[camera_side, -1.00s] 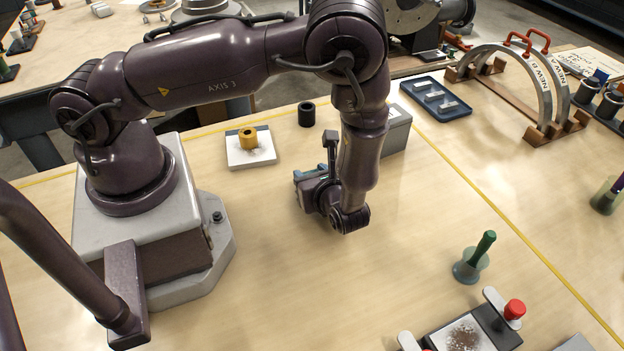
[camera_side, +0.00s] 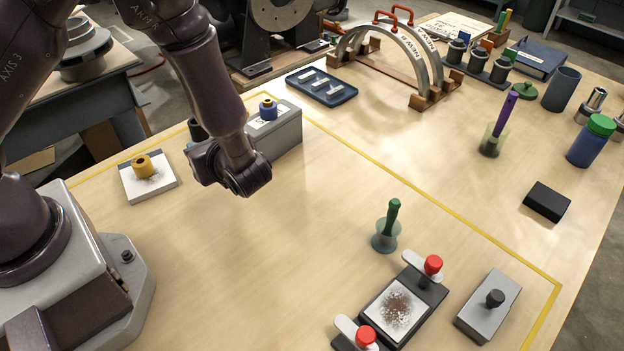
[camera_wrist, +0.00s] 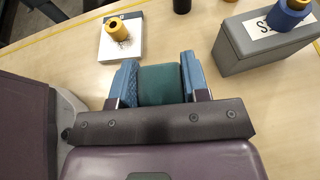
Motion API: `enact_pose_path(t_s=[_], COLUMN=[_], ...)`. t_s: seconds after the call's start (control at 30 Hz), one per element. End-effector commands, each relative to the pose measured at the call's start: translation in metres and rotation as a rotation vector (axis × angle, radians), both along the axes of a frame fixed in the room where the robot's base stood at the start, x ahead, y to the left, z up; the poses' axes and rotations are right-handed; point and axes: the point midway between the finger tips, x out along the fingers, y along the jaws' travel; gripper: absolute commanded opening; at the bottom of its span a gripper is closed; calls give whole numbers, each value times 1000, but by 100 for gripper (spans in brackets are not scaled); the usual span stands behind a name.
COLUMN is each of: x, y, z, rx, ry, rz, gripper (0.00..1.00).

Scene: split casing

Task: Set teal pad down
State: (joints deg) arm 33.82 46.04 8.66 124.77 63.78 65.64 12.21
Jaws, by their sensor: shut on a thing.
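The teal pad (camera_wrist: 160,86) shows in the wrist view as a dark teal block between the two blue fingers of my gripper (camera_wrist: 159,72). The fingers are shut on it from both sides. In the side view my gripper (camera_side: 205,168) hangs over the back left of the table, in front of the grey box. There the fingers and the pad are hidden behind the wrist. In the wrist view bare wood lies beyond the pad, and I cannot tell how high it is above the table.
A white plate (camera_side: 132,191) with a yellow ring (camera_side: 143,165) is left of my gripper. A grey box (camera_side: 279,140) with a blue spool (camera_side: 268,109) stands close behind it. A green-handled tool (camera_side: 390,222) and red-knobbed clamp fixture (camera_side: 398,306) are at front right. The middle table is clear.

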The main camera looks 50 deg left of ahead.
Motion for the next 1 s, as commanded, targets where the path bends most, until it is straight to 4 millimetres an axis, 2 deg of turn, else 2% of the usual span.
enact_pose_path(t_s=[0.17, 0.33, 0.5, 0.77, 0.87, 1.0], x=[23, 46, 56, 62, 75, 107], y=[-13, -39, -66, -88, -92, -97], z=[16, 25, 27, 22, 16, 2], rx=[-2, -1, -1, -1, 0, 0], ry=[0, 1, 3, 1, 0, -1], rz=[-291, -616, -871, -1049, -1060, -1057], gripper=[18, 18, 18, 18, 18, 18])
